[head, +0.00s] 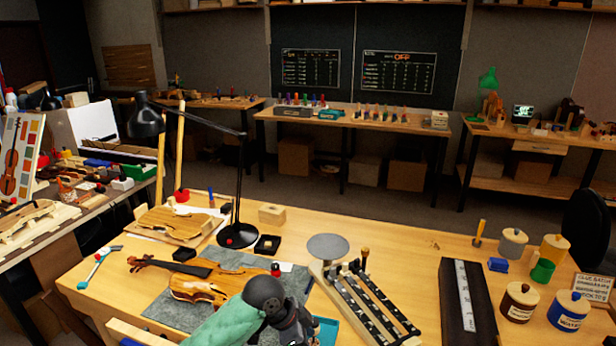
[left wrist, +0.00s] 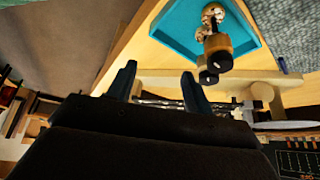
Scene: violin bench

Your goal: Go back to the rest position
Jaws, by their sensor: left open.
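My left arm comes in at the bottom middle of the head view, and its dark gripper (head: 298,325) hangs over the bench's front part. In the left wrist view the two fingers of my left gripper (left wrist: 160,85) stand wide apart with nothing held between them. The violin (head: 190,284) lies on a grey mat (head: 165,311) just left of and behind my left gripper, partly hidden by the arm. My right gripper is in neither view.
A teal tray (left wrist: 185,20) with small round-ended items lies near my left gripper. A slotted wooden rack (head: 372,310) stands to the right, with a dark box (head: 462,310) beyond it. Pots (head: 518,302) stand farther right. A black lamp (head: 238,235) stands behind the violin.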

